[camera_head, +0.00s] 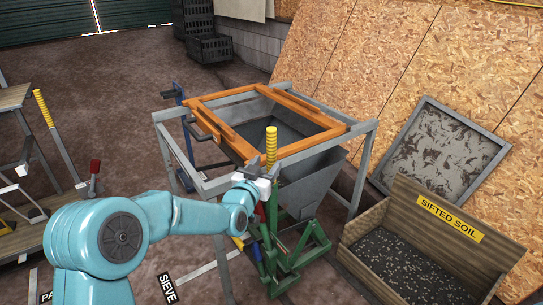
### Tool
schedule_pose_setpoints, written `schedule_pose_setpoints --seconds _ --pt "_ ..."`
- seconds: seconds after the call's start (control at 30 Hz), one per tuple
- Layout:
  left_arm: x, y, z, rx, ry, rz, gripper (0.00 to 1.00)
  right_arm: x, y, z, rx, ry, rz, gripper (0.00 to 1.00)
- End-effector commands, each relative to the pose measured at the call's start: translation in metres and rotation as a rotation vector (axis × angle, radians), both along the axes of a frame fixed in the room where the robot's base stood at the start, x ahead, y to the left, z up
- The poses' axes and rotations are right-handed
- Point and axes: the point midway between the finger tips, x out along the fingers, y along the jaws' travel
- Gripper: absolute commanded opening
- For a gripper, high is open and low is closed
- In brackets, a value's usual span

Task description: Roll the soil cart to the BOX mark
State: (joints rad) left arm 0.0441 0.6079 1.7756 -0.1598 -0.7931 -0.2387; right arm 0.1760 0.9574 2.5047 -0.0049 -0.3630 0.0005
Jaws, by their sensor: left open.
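A green wheeled-looking frame (290,255) stands under and in front of a grey tapered hopper (312,190); I take these as parts of the soil cart, but the joins are partly hidden. An upright yellow ribbed grip (271,143) rises at its near side. My left arm reaches in from the lower left, and my left gripper (257,176) is open beside the post below the yellow grip. I cannot tell whether it touches the post. A SIEVE floor label (168,288) lies left of the green frame. No BOX mark is readable. My right gripper is out of view.
A grey stand (357,170) with an orange wooden frame (207,122) surrounds the hopper. A wooden SIFTED SOIL box (364,252) stands close at right, with a grey-framed screen (490,157) behind it. Another yellow-gripped lever (43,108) is at left. Open floor lies at back left.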

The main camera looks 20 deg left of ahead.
Motion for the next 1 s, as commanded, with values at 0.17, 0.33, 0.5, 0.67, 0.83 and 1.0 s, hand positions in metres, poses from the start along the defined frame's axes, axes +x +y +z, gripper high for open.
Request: schedule_pose_setpoints --seconds 0.17,0.33,0.5,0.67,0.83,1.0 --pt "0.031 -0.002 0.000 0.001 -0.001 0.001 0.54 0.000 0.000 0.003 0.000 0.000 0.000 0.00" --pt "0.045 -0.002 0.000 0.000 0.000 0.001 0.54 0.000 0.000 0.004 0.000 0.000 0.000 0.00" --pt "0.048 -0.002 0.000 0.000 0.000 0.000 0.54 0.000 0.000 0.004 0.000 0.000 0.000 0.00" --pt "0.048 -0.002 0.000 0.000 0.000 0.000 0.54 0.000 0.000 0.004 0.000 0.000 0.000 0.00" --pt "0.047 -0.002 0.000 0.000 -0.001 0.001 0.00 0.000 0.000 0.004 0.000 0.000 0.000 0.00" --pt "0.048 -0.003 0.000 0.000 -0.001 0.000 0.00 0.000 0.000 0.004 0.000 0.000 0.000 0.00"
